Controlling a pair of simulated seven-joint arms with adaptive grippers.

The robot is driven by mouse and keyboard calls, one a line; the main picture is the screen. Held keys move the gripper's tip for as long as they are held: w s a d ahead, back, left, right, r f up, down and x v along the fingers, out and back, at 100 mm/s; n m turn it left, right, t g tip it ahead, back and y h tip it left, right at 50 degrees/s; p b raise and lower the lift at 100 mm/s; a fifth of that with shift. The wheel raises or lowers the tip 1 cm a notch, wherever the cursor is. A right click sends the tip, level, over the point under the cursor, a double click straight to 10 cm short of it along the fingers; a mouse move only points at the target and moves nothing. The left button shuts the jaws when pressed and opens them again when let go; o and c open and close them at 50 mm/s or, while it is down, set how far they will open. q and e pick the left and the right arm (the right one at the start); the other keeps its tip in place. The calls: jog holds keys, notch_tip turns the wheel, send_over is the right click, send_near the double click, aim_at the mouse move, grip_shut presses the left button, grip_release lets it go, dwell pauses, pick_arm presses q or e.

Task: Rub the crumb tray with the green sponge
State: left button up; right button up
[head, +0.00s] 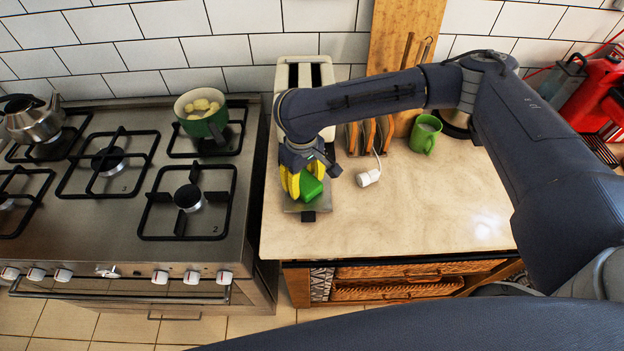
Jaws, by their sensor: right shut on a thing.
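The green sponge (311,188) is between the yellow fingers of my right gripper (304,180), which is shut on it. The sponge is over the crumb tray (292,207), a flat grey plate with a small dark tab at its front end. The sponge looks very close to the tray, but I cannot tell whether they touch. The tray lies on the counter in front of the pale toaster (302,47). My right arm hides the tray's back part and much of the toaster. My left gripper is not in view.
A stove with a green pot (202,117) and a kettle (33,118) stands left, across a narrow gap. A white plug (368,178), a rack (371,134), a green mug (425,134) and a wooden board (402,30) are right. The front right counter (440,215) is clear.

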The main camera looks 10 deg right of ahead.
jog(key=shift+w+a, duration=0.2)
jog(key=shift+a, duration=0.8)
jog(key=shift+w+a, duration=0.15)
jog(key=shift+a, duration=0.8)
jog(key=shift+a+r, duration=0.1)
jog(key=shift+r, duration=3.95)
